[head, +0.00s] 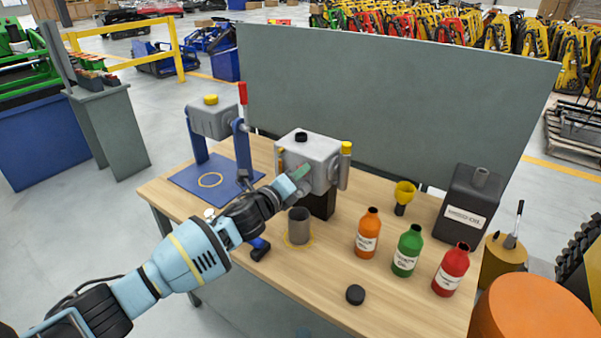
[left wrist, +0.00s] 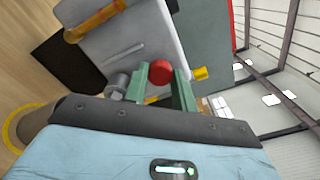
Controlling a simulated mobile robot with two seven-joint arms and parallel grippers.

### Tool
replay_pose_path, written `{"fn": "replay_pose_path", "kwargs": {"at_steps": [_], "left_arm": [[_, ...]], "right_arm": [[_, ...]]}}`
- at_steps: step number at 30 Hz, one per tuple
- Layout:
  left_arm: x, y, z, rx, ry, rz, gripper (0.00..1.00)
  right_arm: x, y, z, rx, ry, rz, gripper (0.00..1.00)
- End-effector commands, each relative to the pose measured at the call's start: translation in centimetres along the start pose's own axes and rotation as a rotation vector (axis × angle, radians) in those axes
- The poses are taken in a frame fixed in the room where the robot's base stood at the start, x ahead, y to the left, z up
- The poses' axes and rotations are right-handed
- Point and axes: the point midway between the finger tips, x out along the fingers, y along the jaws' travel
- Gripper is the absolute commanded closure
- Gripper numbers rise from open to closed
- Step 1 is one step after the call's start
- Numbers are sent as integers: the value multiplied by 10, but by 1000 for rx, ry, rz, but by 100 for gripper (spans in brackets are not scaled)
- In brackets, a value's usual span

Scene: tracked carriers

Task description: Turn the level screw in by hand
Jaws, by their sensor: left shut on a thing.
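The grey housing (head: 318,150) stands on a dark block on the wooden bench and also fills the upper middle of the left wrist view (left wrist: 165,30). My left gripper (head: 301,171) is at the housing's near side face. In the left wrist view its green fingers (left wrist: 160,75) are shut on the level screw (left wrist: 160,70), seen as a round red head between the tips. The fingers hide the screw in the head view. How deep the screw sits cannot be told. My right gripper is not in view.
A grey cup (head: 299,226) stands below my left arm. A blue stand (head: 195,183) is at left.

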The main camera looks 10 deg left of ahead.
Motion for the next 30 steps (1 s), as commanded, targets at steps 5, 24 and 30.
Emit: {"fn": "replay_pose_path", "kwargs": {"at_steps": [5, 24, 30], "left_arm": [[0, 0, 0, 39, 0, 1, 90], [0, 0, 0, 851, 0, 1, 90], [0, 1, 0, 847, 0, 1, 63]], "right_arm": [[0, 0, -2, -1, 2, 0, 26], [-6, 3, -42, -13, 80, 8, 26], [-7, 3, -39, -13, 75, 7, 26]]}}
